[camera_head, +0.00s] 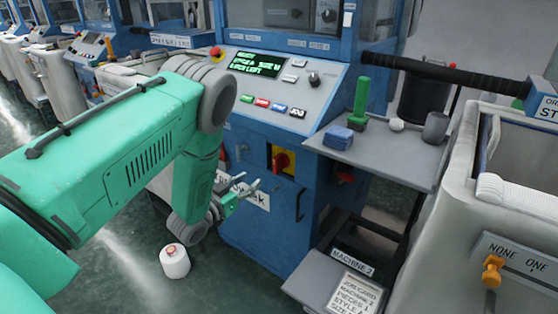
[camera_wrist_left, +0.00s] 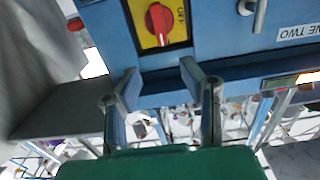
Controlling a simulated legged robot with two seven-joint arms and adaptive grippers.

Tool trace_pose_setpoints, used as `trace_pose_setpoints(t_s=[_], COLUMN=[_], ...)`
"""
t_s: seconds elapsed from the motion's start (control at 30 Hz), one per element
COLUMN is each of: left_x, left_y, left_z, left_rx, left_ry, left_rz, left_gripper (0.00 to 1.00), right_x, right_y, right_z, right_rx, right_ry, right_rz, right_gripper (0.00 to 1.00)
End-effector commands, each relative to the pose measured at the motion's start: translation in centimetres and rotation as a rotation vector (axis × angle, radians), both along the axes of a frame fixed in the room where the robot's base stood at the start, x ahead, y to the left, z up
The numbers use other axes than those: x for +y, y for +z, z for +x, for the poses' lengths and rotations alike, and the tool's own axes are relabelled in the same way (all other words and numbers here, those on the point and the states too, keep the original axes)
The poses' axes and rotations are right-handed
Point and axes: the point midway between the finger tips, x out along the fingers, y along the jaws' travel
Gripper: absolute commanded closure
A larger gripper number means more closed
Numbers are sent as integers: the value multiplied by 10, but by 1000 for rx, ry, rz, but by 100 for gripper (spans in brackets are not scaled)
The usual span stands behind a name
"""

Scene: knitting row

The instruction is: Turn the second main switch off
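The main switch is a red rotary knob (camera_head: 281,161) on a yellow plate, set in the blue front of the machine (camera_head: 259,215) marked Machine 2. In the left wrist view the red knob (camera_wrist_left: 158,20) is near the top, with the word OFF beside it on the plate. I cannot tell for sure which setting it points to. My left gripper (camera_head: 251,190) is in front of the panel, below and left of the knob. In the left wrist view its fingers (camera_wrist_left: 160,78) are apart and empty, below the knob and not touching it. My right gripper is not in view.
A control panel with a green display (camera_head: 257,64) and coloured buttons is above. A grey shelf (camera_head: 400,165) holds a green object and a blue block to the right. A black handle (camera_head: 300,203) is right of the gripper.

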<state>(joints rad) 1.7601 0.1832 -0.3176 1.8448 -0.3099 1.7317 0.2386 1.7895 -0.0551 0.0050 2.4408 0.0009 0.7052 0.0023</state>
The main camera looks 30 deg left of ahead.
Motion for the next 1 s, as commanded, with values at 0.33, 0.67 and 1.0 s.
trace_pose_setpoints(t_s=[0.33,0.67,1.0], left_x=[-4,-9,-9], left_y=[0,-1,0], left_z=[60,119,135], left_rx=[-12,-7,-4], left_ry=[-5,-3,0], left_rz=[0,0,-1], left_gripper=[65,65,65], right_x=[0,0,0], right_y=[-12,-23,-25], right_z=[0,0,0], right_rx=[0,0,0], right_ry=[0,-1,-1], right_rz=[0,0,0], right_gripper=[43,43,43])
